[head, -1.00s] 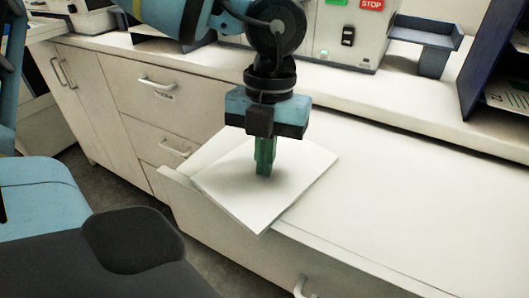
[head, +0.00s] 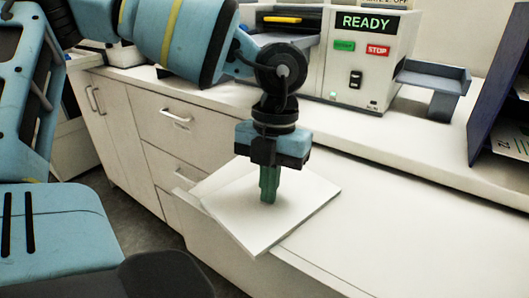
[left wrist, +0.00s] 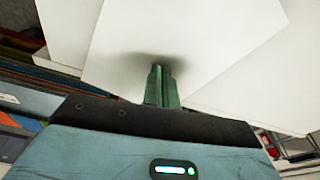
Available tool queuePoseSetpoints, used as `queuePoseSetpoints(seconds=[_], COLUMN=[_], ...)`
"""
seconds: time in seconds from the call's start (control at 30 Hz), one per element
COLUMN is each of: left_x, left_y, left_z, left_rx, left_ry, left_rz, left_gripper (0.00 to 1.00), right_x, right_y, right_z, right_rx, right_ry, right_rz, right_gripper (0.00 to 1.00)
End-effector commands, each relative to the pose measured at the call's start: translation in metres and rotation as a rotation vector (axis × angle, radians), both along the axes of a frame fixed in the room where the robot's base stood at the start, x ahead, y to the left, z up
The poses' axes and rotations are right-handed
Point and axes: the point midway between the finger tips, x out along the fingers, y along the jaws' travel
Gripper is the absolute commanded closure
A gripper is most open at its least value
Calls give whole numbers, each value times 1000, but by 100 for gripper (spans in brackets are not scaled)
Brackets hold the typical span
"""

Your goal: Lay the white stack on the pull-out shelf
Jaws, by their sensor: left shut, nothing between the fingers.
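The white stack (head: 235,207) lies flat and turned at an angle on the white pull-out shelf (head: 370,265), near the shelf's left end. Its front corner reaches to or over the shelf's front edge. My left gripper (head: 268,196) points down over the middle of the stack. Its green fingers are together with nothing between them, at or just above the top sheet; I cannot tell if they touch. In the left wrist view the fingers (left wrist: 162,88) are closed over the white stack (left wrist: 200,45). My right gripper is not in view.
A machine with a READY display (head: 372,50) stands on the counter behind, with a grey-blue side tray (head: 435,77) on its right. A dark sorter (head: 505,90) stands at the far right. The shelf right of the stack is bare. White drawers are at the left.

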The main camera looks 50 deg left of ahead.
Motion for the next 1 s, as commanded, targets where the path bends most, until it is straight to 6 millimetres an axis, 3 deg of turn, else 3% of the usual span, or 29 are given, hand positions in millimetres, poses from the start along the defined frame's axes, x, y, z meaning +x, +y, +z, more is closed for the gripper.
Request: queuePoseSetpoints(seconds=[0.03, 0.17, 0.4, 0.63, 0.8, 1.0], left_x=[-4, -4, -3, -2, -4, 29], left_y=[3, 3, 3, 3, 14, 28], left_z=[-8, -8, 8, 10, 16, 14], left_rx=[7, 9, 10, 6, 7, 9], left_ry=[22, 22, 18, 15, 20, 21], left_rz=[-1, -1, 0, 2, 5, 7], left_gripper=[100, 100, 100, 100, 100, 100], right_x=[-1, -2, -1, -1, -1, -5], right_y=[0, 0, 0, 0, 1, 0], right_z=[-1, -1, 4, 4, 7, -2], right_rx=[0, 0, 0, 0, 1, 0], right_ry=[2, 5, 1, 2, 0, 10], right_rz=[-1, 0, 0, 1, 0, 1], right_gripper=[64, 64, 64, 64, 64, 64])
